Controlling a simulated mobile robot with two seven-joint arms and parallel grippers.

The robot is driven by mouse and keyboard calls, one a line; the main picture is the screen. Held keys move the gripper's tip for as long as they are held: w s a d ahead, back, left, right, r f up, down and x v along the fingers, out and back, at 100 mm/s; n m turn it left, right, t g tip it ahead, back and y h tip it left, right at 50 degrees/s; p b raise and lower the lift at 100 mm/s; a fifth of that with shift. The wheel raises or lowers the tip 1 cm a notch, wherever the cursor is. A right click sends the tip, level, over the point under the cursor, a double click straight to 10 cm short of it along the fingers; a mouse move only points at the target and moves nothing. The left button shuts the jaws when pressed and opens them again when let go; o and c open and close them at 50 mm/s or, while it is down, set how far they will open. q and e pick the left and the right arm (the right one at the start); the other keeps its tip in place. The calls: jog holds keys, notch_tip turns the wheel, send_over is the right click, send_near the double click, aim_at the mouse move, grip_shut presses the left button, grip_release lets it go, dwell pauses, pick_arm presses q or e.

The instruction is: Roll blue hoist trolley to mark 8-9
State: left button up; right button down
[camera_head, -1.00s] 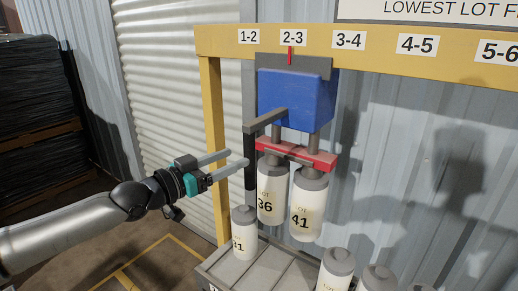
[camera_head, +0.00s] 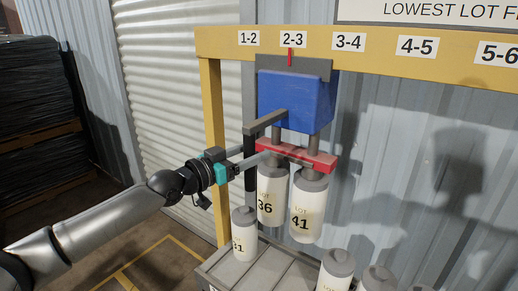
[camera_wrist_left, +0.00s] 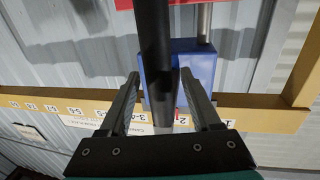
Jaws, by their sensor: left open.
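The blue hoist trolley (camera_head: 297,98) hangs under the yellow beam (camera_head: 377,39), its red pointer (camera_head: 291,55) at the 2-3 plate (camera_head: 293,40). A grey side arm (camera_head: 265,122) on it carries a black upright handle (camera_head: 250,185). My left gripper (camera_head: 254,155) is open, its fingers on either side of the handle. In the left wrist view the black bar (camera_wrist_left: 156,50) runs between the open fingers (camera_wrist_left: 165,90), with the blue trolley (camera_wrist_left: 195,75) behind. Whether a finger touches the bar is unclear. A red bar (camera_head: 310,156) under the trolley holds canisters 36 (camera_head: 272,195) and 41 (camera_head: 308,208).
A grey tray (camera_head: 250,272) stands below with a canister (camera_head: 244,235) at its left and several others at its right. A yellow post (camera_head: 212,115) stands left of the trolley. Marks up to 5-6 (camera_head: 499,52) show along the beam; the space under it to the right is clear.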

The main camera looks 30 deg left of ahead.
pick_arm(q)
jog(key=shift+x, duration=1.25)
grip_shut()
dwell(0.8)
